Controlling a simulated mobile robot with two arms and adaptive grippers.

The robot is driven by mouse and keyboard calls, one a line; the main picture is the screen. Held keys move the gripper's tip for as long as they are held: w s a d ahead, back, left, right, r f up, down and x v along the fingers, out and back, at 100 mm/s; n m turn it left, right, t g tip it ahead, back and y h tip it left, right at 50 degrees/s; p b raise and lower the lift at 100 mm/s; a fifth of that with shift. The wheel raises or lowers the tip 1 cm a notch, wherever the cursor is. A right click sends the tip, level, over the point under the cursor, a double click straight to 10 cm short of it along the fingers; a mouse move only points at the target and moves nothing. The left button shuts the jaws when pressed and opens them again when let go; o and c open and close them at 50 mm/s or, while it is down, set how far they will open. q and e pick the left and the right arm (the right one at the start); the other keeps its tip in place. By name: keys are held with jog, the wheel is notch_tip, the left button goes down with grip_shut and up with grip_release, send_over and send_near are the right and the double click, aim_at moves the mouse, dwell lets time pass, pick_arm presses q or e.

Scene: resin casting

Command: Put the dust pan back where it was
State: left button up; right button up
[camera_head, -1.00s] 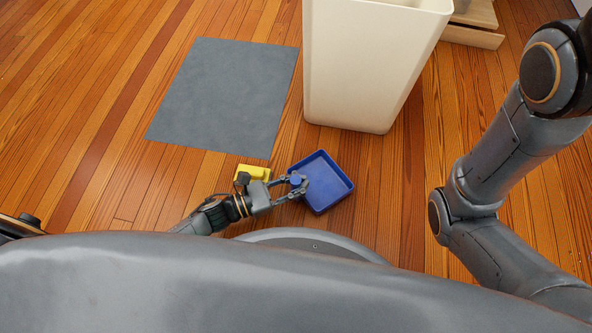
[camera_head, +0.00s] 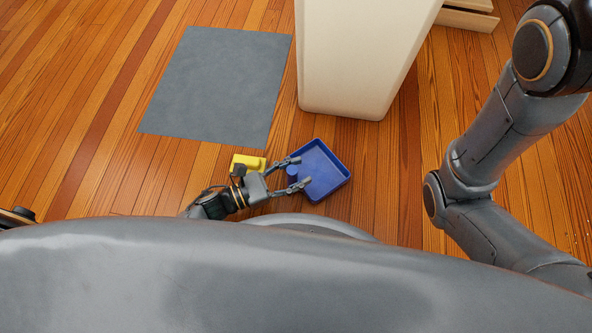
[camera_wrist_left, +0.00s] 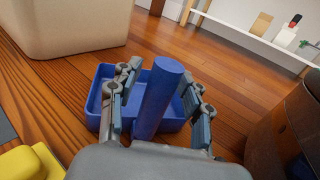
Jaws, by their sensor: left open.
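The blue dust pan (camera_head: 326,172) lies on the wooden floor in front of the beige bin, its tray facing up. In the left wrist view its thick blue handle (camera_wrist_left: 158,98) stands up between my fingers, with the tray (camera_wrist_left: 101,108) behind. My left gripper (camera_head: 303,171) is open, one finger on each side of the handle; it also shows in the left wrist view (camera_wrist_left: 160,80). Gaps show between the handle and both fingers. My right arm shows at the right, but its gripper is out of view.
A yellow object (camera_head: 247,163) lies on the floor just left of my left gripper. A grey mat (camera_head: 217,85) lies farther left. The tall beige bin (camera_head: 360,60) stands beyond the pan. A white shelf (camera_wrist_left: 255,33) with items is in the background. Floor right of the pan is clear.

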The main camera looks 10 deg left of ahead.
pick_arm(q)
jog(key=p+v, duration=0.3)
jog(key=v, duration=0.9)
jog(key=shift+r+p, duration=0.15)
jog(key=shift+p, duration=0.2)
jog(key=shift+w, duration=0.1)
